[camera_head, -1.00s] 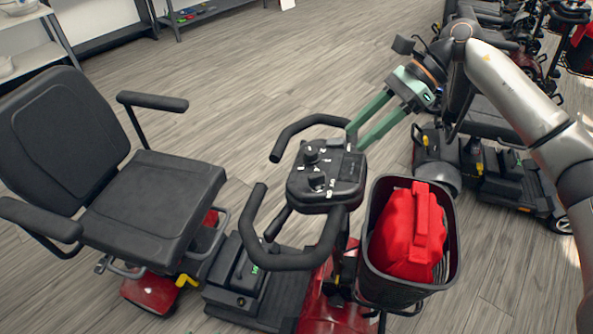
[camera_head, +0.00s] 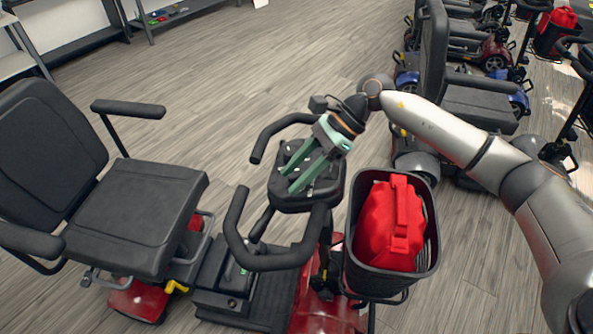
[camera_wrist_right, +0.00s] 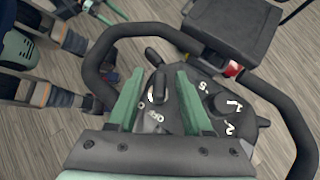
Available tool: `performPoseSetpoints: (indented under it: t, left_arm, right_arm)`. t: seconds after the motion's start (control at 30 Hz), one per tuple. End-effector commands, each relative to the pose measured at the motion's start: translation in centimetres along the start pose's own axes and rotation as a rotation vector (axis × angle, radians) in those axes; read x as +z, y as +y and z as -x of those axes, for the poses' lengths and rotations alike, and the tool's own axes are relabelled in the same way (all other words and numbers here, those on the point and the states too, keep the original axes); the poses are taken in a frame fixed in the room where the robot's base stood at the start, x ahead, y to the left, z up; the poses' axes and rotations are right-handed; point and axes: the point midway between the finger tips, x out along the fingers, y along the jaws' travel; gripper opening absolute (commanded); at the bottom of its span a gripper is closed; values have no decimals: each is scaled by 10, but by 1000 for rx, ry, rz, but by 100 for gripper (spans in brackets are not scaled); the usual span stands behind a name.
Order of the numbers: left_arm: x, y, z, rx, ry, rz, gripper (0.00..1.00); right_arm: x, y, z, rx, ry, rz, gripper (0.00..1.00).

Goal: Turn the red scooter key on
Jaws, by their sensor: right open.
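The red scooter (camera_head: 322,315) stands in front of me, with its black seat at the left. Its dark console (camera_head: 318,198) sits between the handlebars. My right gripper (camera_head: 290,181) is over the console, open, with its two green fingers reaching down across it. In the right wrist view, a dark knob or key (camera_wrist_right: 158,86) on the console shows between the two spread fingers. I cannot tell if the fingers touch it.
Handlebars (camera_head: 262,262) curve around the console. The seat (camera_head: 130,210) is at the left. Other scooters stand at the upper right. Open wooden floor lies behind.

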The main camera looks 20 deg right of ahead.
Motion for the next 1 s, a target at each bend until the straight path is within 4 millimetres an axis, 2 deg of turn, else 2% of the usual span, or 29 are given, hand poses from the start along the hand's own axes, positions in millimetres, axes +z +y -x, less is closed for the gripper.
performPoseSetpoints:
  t: [0.17,0.6,1.0]
  left_arm:
    - [0,0,0,1,0,0,68]
    - [1,2,0,2,-3,1,68]
    - [0,2,0,4,-3,2,68]
  right_arm:
    - [0,0,0,1,0,0,50]
    - [0,0,0,1,0,0,0]
    - [0,0,0,0,0,-1,0]
